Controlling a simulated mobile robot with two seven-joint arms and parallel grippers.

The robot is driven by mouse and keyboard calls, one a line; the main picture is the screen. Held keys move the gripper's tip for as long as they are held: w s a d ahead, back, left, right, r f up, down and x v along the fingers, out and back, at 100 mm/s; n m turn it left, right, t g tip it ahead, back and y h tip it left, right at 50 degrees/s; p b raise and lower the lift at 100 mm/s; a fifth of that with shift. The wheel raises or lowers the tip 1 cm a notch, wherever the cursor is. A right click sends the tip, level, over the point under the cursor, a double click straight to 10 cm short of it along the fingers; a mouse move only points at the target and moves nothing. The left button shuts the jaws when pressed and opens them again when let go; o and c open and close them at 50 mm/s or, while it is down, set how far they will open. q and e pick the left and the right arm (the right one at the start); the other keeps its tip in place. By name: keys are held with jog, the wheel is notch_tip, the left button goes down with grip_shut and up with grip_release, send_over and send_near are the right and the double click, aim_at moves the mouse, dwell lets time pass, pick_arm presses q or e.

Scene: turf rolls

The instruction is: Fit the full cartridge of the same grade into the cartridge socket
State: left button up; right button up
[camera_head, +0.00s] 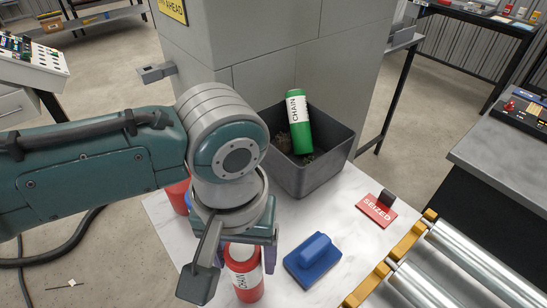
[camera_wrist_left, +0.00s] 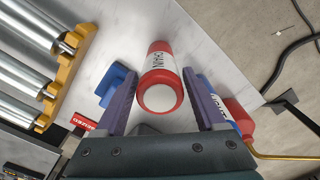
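A red cartridge (camera_head: 246,283) with a white CHAIN label stands upright on the pale table, and it also shows in the left wrist view (camera_wrist_left: 160,75). My left gripper (camera_head: 240,250) is over it, with its two purple fingers (camera_wrist_left: 160,78) apart on either side of the cartridge's upper part. A green cartridge (camera_head: 298,125), also labelled CHAIN, leans in a dark bin (camera_head: 322,180). A blue cartridge (camera_wrist_left: 216,97) with a partly hidden label is beyond the right finger in the wrist view. I cannot make out the cartridge socket. My right gripper is out of view.
A blue block with a handle (camera_head: 313,262) and a red SEIZED tag (camera_head: 376,211) lie on the table. A red can with a brass spout (camera_wrist_left: 238,112) is near the blue cartridge. Metal rollers (camera_head: 470,262) in yellow brackets stand at the right. A grey column rises behind.

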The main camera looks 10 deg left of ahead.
pick_arm(q)
grip_shut()
dwell(0.3)
dwell(0.3)
